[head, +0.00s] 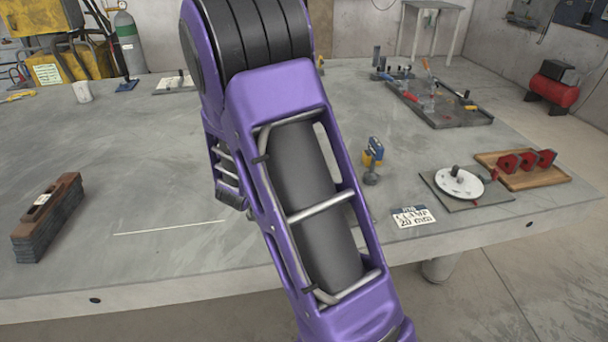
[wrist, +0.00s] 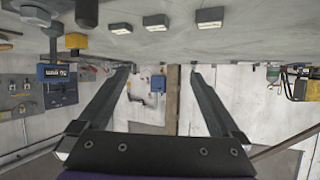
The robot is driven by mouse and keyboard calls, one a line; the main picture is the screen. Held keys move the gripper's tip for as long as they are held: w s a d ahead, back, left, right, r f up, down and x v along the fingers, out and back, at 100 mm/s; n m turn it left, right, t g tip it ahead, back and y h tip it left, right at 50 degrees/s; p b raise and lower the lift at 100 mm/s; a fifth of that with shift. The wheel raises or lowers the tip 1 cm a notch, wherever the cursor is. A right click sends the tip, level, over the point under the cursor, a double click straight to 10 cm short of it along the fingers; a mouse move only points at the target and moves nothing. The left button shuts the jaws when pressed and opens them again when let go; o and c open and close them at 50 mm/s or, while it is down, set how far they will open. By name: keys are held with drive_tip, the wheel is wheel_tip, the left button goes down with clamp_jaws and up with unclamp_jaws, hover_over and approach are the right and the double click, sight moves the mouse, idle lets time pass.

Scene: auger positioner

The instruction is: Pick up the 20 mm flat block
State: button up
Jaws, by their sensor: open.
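My gripper (wrist: 160,70) shows in the wrist view with its two long dark fingers spread apart and nothing between them. The wrist picture is upside down, with the grey bench top (wrist: 180,45) along its upper edge. Three small dark pieces with pale faces, a left one (wrist: 121,28), a middle one (wrist: 155,22) and a right one (wrist: 209,18), stand apart there, away from the fingers. I cannot tell whether any is the 20 mm flat block. In the head view my purple arm hides the gripper and the middle of the bench.
In the head view a dark stacked piece (head: 47,222) stands at left. A blue and yellow tool (head: 372,160), a printed card (head: 412,217), a round white plate (head: 459,183), a wooden tray (head: 522,180) and a dark tray (head: 440,118) are at right.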

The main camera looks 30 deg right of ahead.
drive_tip(key=shift+n+g, duration=0.3)
drive_tip(key=shift+n, duration=0.1)
drive_tip(key=w+d+f, duration=0.2)
drive_tip(key=w+d+f+b, duration=0.1)
drive_tip(key=w+d+f, duration=0.1)
drive_tip(key=f, duration=0.1)
drive_tip(key=w+d+f, duration=0.2)
drive_tip(key=f, duration=0.1)
drive_tip(key=shift+w+d+b, duration=0.15)
drive_tip(key=shift+b, duration=0.2)
drive_tip(key=shift+b+x, duration=0.4)
drive_tip(key=shift+x, duration=2.5)
drive_tip(key=shift+w, duration=0.1)
clamp_jaws()
